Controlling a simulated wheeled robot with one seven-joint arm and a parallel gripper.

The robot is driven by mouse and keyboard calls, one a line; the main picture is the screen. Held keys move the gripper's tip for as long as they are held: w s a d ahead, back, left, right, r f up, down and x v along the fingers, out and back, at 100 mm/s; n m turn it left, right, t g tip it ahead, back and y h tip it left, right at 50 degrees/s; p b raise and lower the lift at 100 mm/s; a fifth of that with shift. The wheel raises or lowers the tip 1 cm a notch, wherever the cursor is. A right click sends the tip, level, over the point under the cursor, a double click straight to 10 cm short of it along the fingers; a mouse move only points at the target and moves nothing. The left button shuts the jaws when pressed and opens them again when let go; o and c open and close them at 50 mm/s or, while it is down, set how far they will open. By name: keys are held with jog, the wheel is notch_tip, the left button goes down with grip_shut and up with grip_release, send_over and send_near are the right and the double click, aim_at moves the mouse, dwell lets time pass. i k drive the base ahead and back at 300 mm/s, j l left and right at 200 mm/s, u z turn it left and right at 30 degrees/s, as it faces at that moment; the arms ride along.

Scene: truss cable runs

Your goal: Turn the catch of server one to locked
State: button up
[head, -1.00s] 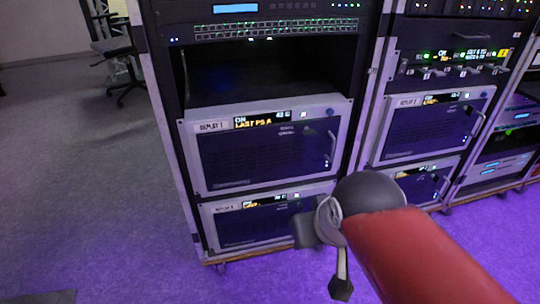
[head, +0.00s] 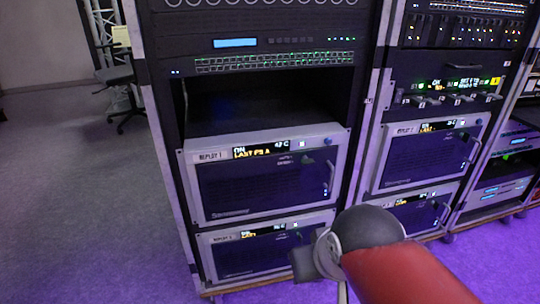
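A server labelled REPLAY 1 (head: 265,180) sits in the left rack below an empty bay. Its small display (head: 262,149) is lit and reads ON and 42 C. A small blue knob (head: 328,141) is at the upper right of its front, above a vertical handle (head: 330,178). The picture is too small to tell which part is the catch or how it is turned. My gripper's fingers cannot be made out, and the arm's end is below and right of the server.
A second server (head: 262,253) sits just below, partly hidden by my arm. Another rack with similar servers (head: 430,155) stands to the right. A switch with green lights (head: 275,62) is above the empty bay (head: 265,105). Open floor (head: 80,200) lies left, with a chair (head: 118,88) behind.

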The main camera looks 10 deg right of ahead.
aim_at(305, 161)
jog(key=j+z, duration=0.15)
jog(key=z, duration=0.2)
jog(key=k+j+z, duration=0.1)
jog(key=z, duration=0.25)
jog(key=k+j+z, duration=0.1)
jog(key=z, duration=0.25)
jog(key=k, duration=0.05)
